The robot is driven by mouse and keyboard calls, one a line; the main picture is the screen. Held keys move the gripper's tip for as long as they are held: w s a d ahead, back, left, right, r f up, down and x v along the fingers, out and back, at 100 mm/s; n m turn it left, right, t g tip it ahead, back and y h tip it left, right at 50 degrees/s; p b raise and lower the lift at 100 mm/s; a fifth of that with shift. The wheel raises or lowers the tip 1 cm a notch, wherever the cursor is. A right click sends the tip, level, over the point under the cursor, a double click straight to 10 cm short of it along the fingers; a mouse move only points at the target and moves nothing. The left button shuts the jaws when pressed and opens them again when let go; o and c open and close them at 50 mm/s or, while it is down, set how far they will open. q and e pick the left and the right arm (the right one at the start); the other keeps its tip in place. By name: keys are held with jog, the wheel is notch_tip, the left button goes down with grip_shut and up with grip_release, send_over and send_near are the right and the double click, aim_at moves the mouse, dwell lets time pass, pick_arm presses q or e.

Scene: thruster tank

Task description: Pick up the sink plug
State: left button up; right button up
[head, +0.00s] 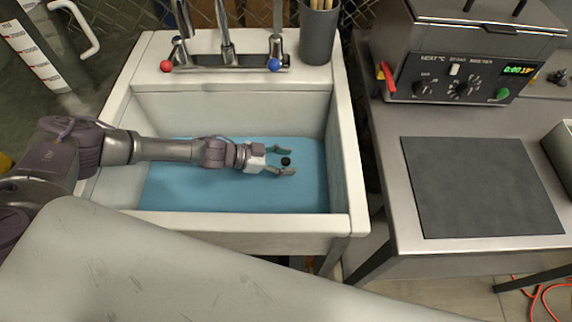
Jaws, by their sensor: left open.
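The sink plug (286,161) is a small dark round thing in the white sink (341,150), seen against the blue bottom or water. My left gripper (287,162) reaches in from the left, low over the blue area. Its two fingers are open, with the plug between or just beyond their tips. I cannot tell whether the fingers touch it. My right gripper is not in view.
A tap (226,45) with red and blue knobs stands at the back of the sink. A grey cup (319,35) is at the back right corner. A metal table (385,175) with a dark mat (480,187) and a heater box (460,55) stands to the right.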

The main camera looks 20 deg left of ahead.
pick_arm(q)
jog(key=shift+d, duration=0.1)
jog(key=shift+c, duration=0.2)
grip_shut()
